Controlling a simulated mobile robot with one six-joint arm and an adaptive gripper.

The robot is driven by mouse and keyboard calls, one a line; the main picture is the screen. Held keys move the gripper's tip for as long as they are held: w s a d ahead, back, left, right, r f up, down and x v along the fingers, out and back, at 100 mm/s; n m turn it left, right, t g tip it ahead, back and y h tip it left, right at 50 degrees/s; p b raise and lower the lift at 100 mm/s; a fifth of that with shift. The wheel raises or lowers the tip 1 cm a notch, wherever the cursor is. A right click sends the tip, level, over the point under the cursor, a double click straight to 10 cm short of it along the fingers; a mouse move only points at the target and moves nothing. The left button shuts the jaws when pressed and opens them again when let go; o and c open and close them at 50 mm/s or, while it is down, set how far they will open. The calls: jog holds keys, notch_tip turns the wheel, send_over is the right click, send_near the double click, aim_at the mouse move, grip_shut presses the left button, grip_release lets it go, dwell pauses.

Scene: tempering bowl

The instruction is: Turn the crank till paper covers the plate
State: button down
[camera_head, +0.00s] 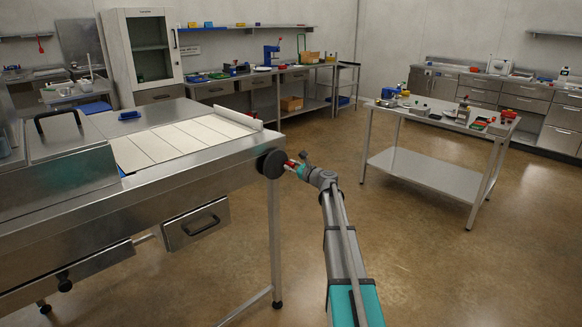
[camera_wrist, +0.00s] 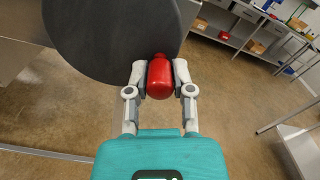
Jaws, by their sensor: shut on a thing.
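The crank is a dark round disc (camera_head: 271,163) on the right end of the steel machine, with a red knob. In the wrist view the disc (camera_wrist: 112,38) fills the upper middle, and the red knob (camera_wrist: 160,78) stands at its lower right edge. My gripper (camera_head: 293,166) is shut on the knob, one finger on each side; it also shows in the wrist view (camera_wrist: 160,82). Pale paper (camera_head: 175,140) with several cross lines lies over the machine's flat plate, up to a roll (camera_head: 239,118) at the right end.
A lidded steel box with a black handle (camera_head: 58,122) sits at the machine's left. A blue item (camera_head: 129,115) lies behind the paper. A drawer (camera_head: 195,222) hangs below. A steel table (camera_head: 440,115) with small objects stands right; open floor lies between.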

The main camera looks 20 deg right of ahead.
jog(key=shift+f+m, duration=0.2)
jog(key=shift+m, duration=0.3)
jog(key=shift+c, duration=2.4)
grip_release()
jog(key=shift+s, duration=0.15)
jog(key=v, duration=1.1)
jog(key=shift+s, duration=0.35)
jog(key=shift+d, duration=0.15)
